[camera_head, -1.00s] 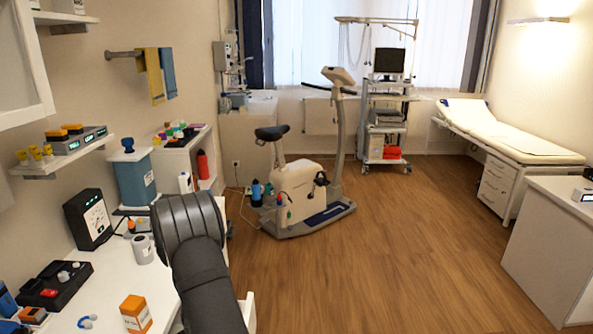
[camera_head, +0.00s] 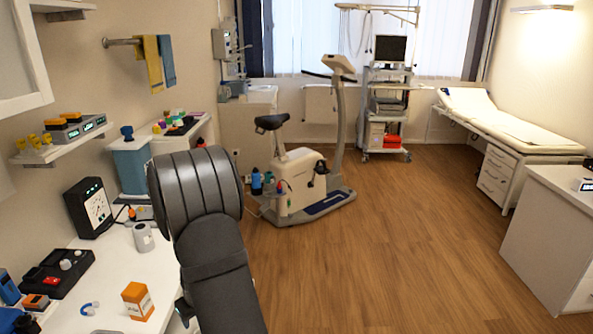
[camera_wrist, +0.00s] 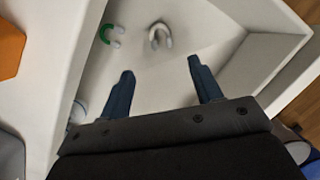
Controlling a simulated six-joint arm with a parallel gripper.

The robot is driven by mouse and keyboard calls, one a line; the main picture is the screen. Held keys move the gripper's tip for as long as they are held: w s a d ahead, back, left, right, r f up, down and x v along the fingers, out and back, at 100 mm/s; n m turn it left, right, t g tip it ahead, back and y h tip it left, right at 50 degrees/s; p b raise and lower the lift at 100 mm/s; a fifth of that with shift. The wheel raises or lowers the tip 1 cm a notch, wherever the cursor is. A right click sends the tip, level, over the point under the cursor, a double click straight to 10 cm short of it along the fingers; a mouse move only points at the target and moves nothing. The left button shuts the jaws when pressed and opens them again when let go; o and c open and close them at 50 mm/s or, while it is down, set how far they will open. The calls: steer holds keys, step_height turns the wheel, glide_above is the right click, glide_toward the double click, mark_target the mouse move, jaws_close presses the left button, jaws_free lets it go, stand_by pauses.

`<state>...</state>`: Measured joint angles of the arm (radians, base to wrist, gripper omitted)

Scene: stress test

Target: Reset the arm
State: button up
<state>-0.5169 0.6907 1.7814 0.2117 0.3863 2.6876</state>
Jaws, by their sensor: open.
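My gripper (camera_wrist: 160,88) shows in the wrist view with its two dark blue fingers spread apart and nothing between them. It is over the inside of a white open drawer or bin (camera_wrist: 225,50). A green U-shaped piece (camera_wrist: 106,36) and a whitish U-shaped piece (camera_wrist: 158,36) lie inside it, beyond the fingertips. In the head view my dark arm rises beside the white counter at lower left, and the gripper itself is hidden there.
The white counter (camera_head: 120,265) holds an orange-and-white box (camera_head: 138,301), a white mug (camera_head: 144,237), a black device (camera_head: 90,207) and a dark tray (camera_head: 55,272). An exercise bike (camera_head: 298,185) stands beyond. The wooden floor (camera_head: 400,250) at right is clear.

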steer(key=x, duration=1.1)
steer(key=shift+f, duration=0.25)
steer(key=shift+w+a+r, duration=0.15)
steer(key=shift+r, duration=0.1)
step_height(320, 180, up, 33)
steer(key=w+a+n, duration=0.3)
steer(key=w+a, duration=0.1)
steer(key=shift+w+a+g, duration=0.25)
steer(key=shift+a+g, duration=0.1)
steer(key=shift+g, duration=0.05)
steer(key=shift+f, duration=0.1)
